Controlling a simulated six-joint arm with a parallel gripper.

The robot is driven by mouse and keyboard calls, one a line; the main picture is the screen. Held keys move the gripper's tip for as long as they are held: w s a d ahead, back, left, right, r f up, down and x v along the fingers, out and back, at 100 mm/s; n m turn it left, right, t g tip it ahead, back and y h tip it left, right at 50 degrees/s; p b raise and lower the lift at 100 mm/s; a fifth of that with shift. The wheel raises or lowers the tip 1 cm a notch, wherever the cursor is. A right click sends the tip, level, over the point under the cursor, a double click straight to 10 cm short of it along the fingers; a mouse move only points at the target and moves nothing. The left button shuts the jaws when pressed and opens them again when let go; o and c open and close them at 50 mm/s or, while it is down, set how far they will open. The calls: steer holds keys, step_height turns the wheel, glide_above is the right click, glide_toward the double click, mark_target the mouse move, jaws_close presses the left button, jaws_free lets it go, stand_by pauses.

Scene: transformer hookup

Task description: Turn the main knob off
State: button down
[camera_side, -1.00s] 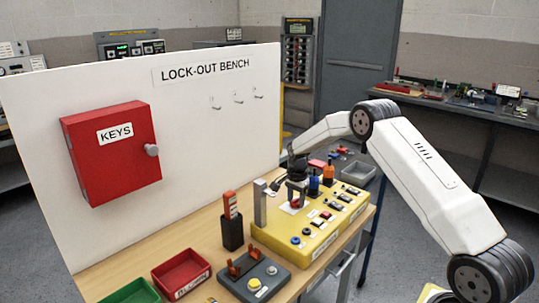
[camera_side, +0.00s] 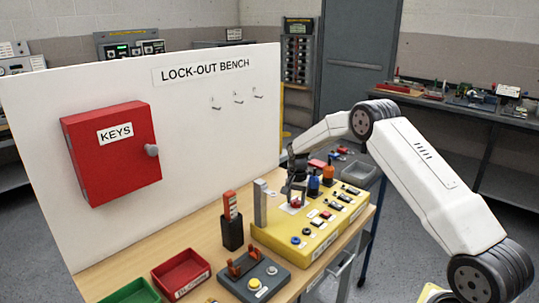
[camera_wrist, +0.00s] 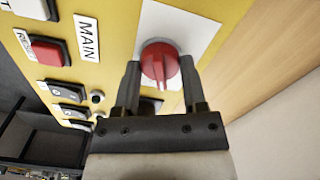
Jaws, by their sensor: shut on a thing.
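The main knob (camera_wrist: 160,62) is red and round with a raised grip bar, set on a white plate (camera_wrist: 203,24) on the yellow panel. The MAIN label (camera_wrist: 87,37) is beside it in the wrist view. My gripper (camera_wrist: 160,72) has one finger on each side of the knob's bar, shut on it. In the side view the knob (camera_side: 295,204) shows as a small red spot under my gripper (camera_side: 293,198), on the yellow box (camera_side: 285,236). The bar runs roughly lengthwise between the fingers in the wrist view.
A red switch marked RESET (camera_wrist: 46,50) and several black switches are on the panel near the knob. A grey post (camera_side: 260,203) stands close to the gripper in the side view. Orange and blue handles (camera_side: 328,175) stand behind it. The red KEYS box (camera_side: 112,153) hangs on the white board.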

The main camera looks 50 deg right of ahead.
mark_target(296, 199)
steer(key=n, duration=1.3)
stand_by(0.4)
steer(key=shift+c, duration=0.7)
jaws_free()
steer(key=shift+r, duration=0.1)
steer(key=shift+r, duration=3.85)
